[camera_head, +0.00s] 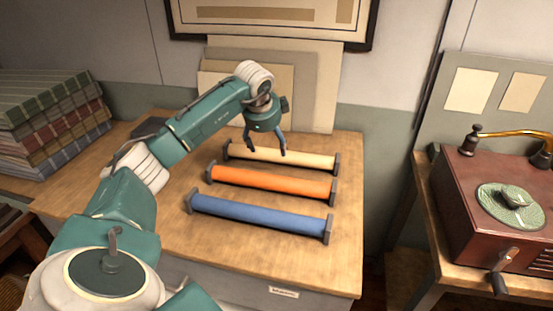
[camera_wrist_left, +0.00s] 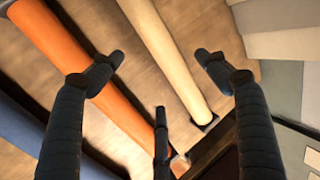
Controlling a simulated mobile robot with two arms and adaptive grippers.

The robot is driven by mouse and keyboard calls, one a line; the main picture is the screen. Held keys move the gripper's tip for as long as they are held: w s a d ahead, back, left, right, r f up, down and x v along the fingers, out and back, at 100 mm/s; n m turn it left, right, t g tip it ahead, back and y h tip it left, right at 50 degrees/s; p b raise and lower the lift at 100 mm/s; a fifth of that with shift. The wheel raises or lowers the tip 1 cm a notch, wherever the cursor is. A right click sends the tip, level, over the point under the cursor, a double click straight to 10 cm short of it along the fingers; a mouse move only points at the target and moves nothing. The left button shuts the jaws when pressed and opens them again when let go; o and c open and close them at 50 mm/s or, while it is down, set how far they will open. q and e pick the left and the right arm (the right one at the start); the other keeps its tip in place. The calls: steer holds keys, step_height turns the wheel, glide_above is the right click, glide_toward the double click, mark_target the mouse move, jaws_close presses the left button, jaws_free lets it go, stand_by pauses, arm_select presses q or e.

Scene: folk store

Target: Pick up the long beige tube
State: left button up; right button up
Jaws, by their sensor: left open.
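The long beige tube (camera_head: 295,158) lies on the wooden table, the farthest of three parallel tubes, with dark end caps. My left gripper (camera_head: 266,149) is open above it, its fingers pointing down near the tube's left half. In the left wrist view the beige tube (camera_wrist_left: 172,52) runs between the two open upper fingers (camera_wrist_left: 160,62), with a third finger below. I cannot tell whether any finger touches the tube. My right gripper is not in view.
An orange tube (camera_head: 270,182) and a blue tube (camera_head: 260,215) lie nearer on the table (camera_head: 280,262). Pale boards (camera_head: 318,80) lean on the wall behind. Folded fabrics (camera_head: 50,125) are stacked at left. A red-brown gramophone (camera_head: 475,215) stands at right.

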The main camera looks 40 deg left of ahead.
mark_target(273, 155)
arm_select(q)
steer(key=p+x, duration=0.1)
steer(key=x, duration=0.3)
steer(key=shift+a, duration=0.1)
steer(key=shift+w+f, duration=0.2)
steer(key=shift+f, duration=0.25)
steer(key=p+x, duration=0.2)
steer(key=x, duration=0.2)
steer(key=shift+w+a+f, duration=0.1)
steer(key=shift+a+f, duration=0.05)
steer(key=shift+f, duration=0.15)
steer(key=shift+w+f, duration=0.15)
steer(key=shift+f, duration=0.1)
steer(key=shift+c, duration=0.5)
steer(key=shift+a, duration=0.1)
steer(key=c, duration=1.3)
steer(key=shift+c, duration=0.2)
steer(key=shift+r, duration=0.2)
